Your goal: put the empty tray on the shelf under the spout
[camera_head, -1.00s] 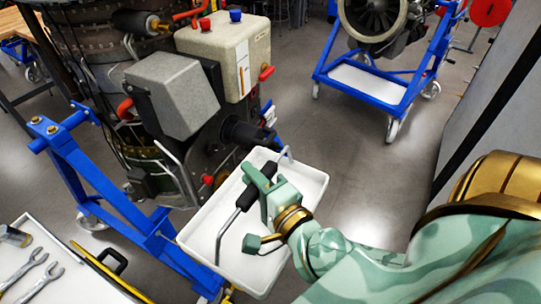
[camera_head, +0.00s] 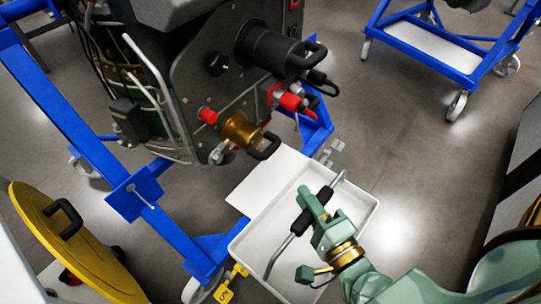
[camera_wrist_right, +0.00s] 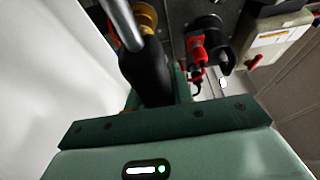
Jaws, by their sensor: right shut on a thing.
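The white empty tray (camera_head: 352,212) has a grey bar handle with a black grip across it. My right gripper (camera_head: 318,205) is shut on the black grip. In the right wrist view the grip (camera_wrist_right: 148,75) lies between my fingers and the tray (camera_wrist_right: 45,80) fills the left. The flat white shelf (camera_head: 268,178) sits low in the blue stand. The tray is just to the right of and nearer than the shelf, its far-left edge overlapping it in the picture; I cannot tell whether they touch. A brass spout (camera_head: 238,130) juts from the engine above the shelf. My left gripper is out of view.
The blue stand frame (camera_head: 80,150) runs along the left. A round yellow lid (camera_head: 75,250) with a black handle is at the lower left. A yellow tag (camera_head: 226,290) is by the tray's near-left corner. Grey floor (camera_head: 405,130) is clear towards the second blue stand (camera_head: 440,48).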

